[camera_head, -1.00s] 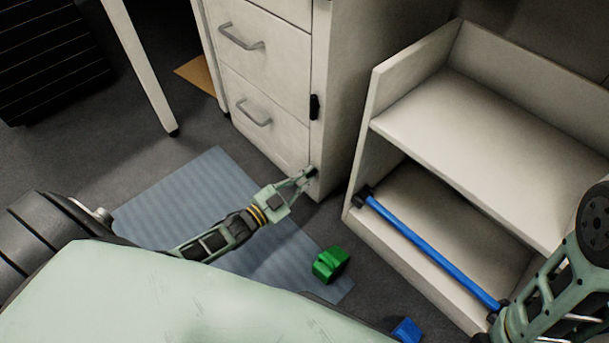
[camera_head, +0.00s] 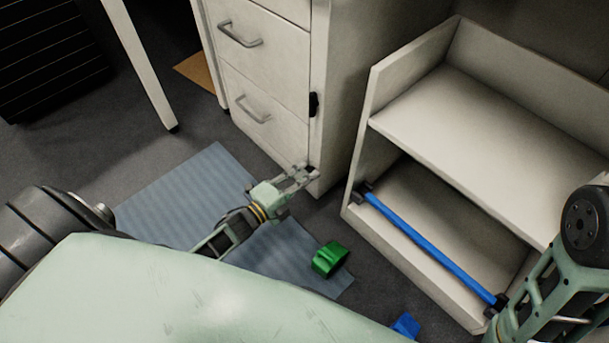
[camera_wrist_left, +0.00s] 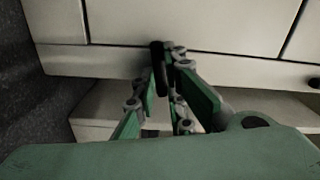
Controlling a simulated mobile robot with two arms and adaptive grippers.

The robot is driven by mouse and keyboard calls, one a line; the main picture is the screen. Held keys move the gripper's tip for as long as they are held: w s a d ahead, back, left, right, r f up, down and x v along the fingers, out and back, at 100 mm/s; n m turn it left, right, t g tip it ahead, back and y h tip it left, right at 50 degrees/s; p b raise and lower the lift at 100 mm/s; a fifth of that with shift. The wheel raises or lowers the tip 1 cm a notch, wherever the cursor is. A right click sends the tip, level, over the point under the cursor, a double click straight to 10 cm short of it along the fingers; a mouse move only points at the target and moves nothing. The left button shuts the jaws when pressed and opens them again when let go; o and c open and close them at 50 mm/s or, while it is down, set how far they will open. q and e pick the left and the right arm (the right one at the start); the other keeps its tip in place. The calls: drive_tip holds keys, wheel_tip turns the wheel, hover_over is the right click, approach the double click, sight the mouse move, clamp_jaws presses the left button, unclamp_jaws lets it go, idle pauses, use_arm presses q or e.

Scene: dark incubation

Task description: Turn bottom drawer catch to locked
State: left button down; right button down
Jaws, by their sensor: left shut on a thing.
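The bottom drawer (camera_head: 262,118) of the white cabinet is closed, with a grey bar handle. Its black catch (camera_wrist_left: 157,54) sits at the drawer's edge between my left fingertips and is mostly hidden by them in the head view. My left gripper (camera_head: 308,172) is at the cabinet's lower front corner; it also shows in the left wrist view (camera_wrist_left: 166,52), shut on the catch, which looks roughly upright there. Another black catch (camera_head: 314,104) stands upright higher on the same edge. My right arm enters at the lower right; its gripper is out of view.
A white shelf unit (camera_head: 455,100) stands right of the cabinet, with a blue bar (camera_head: 430,248) across its lower front. A green object (camera_head: 329,259) lies on the blue-grey mat (camera_head: 180,190). A blue object (camera_head: 405,326) is at the bottom. A table leg stands left.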

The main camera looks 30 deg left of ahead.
use_arm(q)
drive_tip(key=shift+f+m, duration=0.15)
drive_tip(key=shift+m, duration=0.95)
drive_tip(key=c, duration=1.8)
unclamp_jaws()
drive_tip(key=shift+s, duration=0.1)
drive_tip(key=v, duration=1.2)
